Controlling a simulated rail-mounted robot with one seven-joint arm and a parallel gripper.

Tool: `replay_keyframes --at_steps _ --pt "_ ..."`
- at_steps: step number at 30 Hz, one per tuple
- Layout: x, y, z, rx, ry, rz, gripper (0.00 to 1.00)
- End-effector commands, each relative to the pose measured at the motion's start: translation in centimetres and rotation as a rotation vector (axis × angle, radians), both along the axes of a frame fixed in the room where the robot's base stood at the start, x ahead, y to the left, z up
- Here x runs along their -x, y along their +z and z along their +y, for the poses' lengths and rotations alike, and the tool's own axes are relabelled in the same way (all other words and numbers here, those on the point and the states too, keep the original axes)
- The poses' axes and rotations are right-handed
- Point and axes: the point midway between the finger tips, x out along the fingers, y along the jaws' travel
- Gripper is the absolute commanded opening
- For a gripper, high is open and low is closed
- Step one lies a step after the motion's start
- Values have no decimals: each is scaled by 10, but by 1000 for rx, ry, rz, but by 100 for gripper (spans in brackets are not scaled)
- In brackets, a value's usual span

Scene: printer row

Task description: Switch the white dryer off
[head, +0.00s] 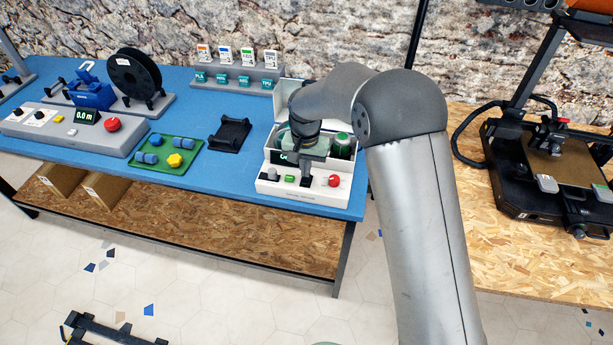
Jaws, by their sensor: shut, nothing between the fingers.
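The white dryer (300,195) stands at the right end of the blue table, with its lid up at the back. My gripper (306,182) is shut and empty, pointing down at the front panel between the green control and the red knob. I cannot tell whether it touches the panel. My arm hides much of the dryer's inside.
Left of the dryer lie a black holder (230,136) and a green tray (189,168) with blue and yellow parts. A grey winder unit (75,138) with a red button is further left. A rack of teal boxes (238,79) stands behind. A printer (545,150) stands on the wooden table at right.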

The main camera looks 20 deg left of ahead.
Motion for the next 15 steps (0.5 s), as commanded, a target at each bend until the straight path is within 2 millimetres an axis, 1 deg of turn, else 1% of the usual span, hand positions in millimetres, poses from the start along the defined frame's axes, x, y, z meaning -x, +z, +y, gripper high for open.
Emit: replay_keyframes --at_steps 1,15 --pt "0 7 0 0 0 -1 0" --pt "0 45 0 -1 0 -1 0"
